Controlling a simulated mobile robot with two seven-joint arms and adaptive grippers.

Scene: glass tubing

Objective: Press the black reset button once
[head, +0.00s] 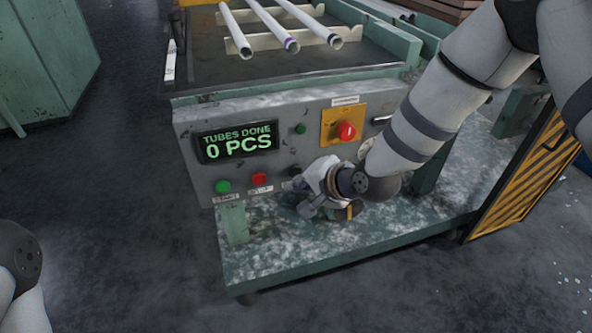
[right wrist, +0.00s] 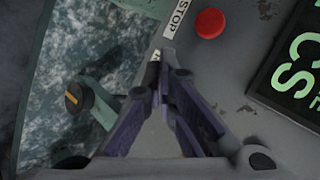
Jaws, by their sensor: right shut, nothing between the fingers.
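The grey control panel (head: 185,135) shows a green button (head: 223,186) and a red button (head: 259,180) in its lower row. The red button also shows in the right wrist view (right wrist: 210,23), beside a STOP label (right wrist: 176,18). My right gripper (head: 298,183) is at the panel just right of the red button, fingers shut and empty. In the right wrist view its fingertips (right wrist: 161,68) cover part of a small label. The black reset button cannot be made out clearly; the fingers hide that spot. I cannot tell whether the fingertips touch it. My left gripper is out of view.
A display (head: 237,142) reads "TUBES DONE 0 PCS". A red emergency knob (head: 346,131) on a yellow plate sits higher on the panel. A small green button (head: 300,128) is left of it. Glass tubes (head: 272,27) lie on the bench behind. A worn green shelf (head: 300,250) juts out below.

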